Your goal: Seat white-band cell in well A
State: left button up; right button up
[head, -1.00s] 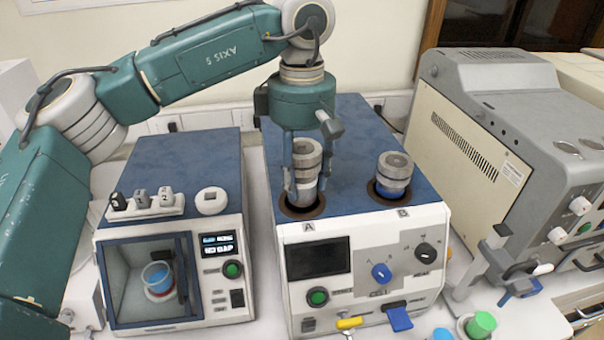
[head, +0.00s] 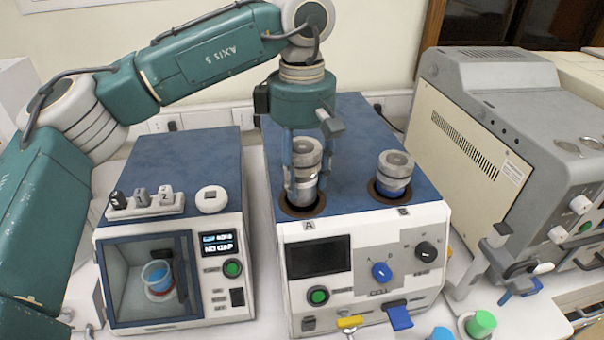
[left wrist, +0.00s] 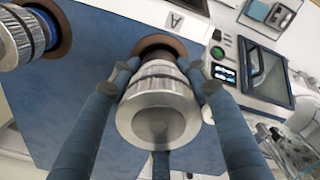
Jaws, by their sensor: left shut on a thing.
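The cell (head: 308,158) is a metal cylinder with a ridged cap, and it stands about upright at well A (head: 302,209). My left gripper (head: 305,176) is shut on it from above. In the left wrist view the fingers close on both sides of the cell (left wrist: 158,108), with the rim of well A (left wrist: 160,44) just beyond it. The fingers hide much of its body, and I cannot make out a clear white band. A second cell (head: 394,168) with a blue band stands in well B (head: 376,190). My right gripper is not in view.
The tester's front has a dark screen (head: 318,257), a green button (head: 318,296) and a blue knob (head: 381,272). A chamber unit (head: 172,234) with a beaker inside stands left. A large grey machine (head: 480,140) stands right. A green-capped item (head: 481,324) is in front.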

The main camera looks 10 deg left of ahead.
aim_at(302, 147)
pick_arm(q)
jog(key=shift+f+b, duration=0.55)
jog(key=shift+f, duration=0.15)
jog(key=shift+f+b, duration=0.7)
jog(key=shift+f, duration=0.3)
jog(key=o, duration=1.5)
jog(key=shift+r, duration=0.15)
jog(key=shift+o, duration=0.2)
notch_tip(302, 147, up, 12)
